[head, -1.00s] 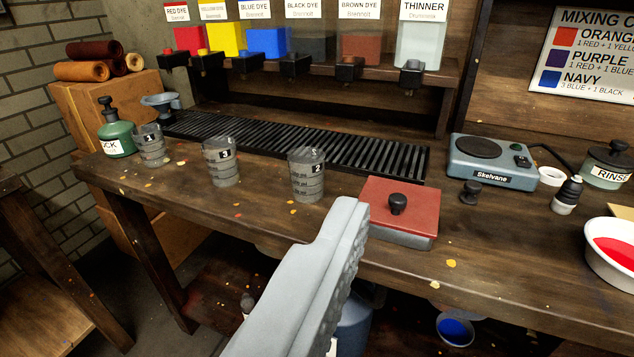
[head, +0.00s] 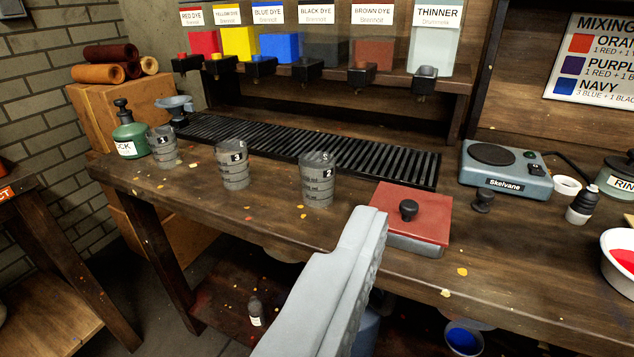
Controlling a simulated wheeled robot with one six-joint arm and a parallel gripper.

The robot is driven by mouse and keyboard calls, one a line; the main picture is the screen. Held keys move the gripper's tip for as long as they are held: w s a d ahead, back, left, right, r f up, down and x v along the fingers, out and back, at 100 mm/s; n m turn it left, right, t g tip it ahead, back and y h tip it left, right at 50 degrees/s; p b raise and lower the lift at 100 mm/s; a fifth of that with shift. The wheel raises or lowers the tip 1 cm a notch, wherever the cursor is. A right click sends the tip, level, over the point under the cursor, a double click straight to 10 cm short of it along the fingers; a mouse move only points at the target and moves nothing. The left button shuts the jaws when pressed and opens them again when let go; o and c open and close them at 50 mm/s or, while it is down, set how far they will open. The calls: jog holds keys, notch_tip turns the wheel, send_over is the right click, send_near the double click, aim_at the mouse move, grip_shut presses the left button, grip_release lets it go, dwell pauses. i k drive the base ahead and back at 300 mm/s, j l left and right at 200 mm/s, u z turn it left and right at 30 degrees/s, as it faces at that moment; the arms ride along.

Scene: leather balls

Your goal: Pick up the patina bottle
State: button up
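No label that I can read says patina. A small dark bottle with a white label (head: 256,312) stands on the lower shelf under the workbench, left of my gripper; its text is too small to read. Another small dark-topped bottle with a white lower part (head: 582,204) stands on the workbench at the right. A green bottle with a dark pump-like top (head: 130,136) stands at the bench's left end, its label partly showing "OCK". My gripper (head: 367,228) shows as one grey finger in front of the bench, touching none of these bottles; the other finger is not visible.
Several graduated cups, one of them (head: 317,180), stand along the workbench (head: 280,222). A red-lidded box (head: 418,210), a hot plate (head: 505,170) and a bowl of red dye (head: 620,262) sit to the right. A blue-filled bowl (head: 463,338) is below. Another table (head: 60,262) stands left.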

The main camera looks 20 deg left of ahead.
aim_at(255, 306)
jog(key=u, duration=1.05)
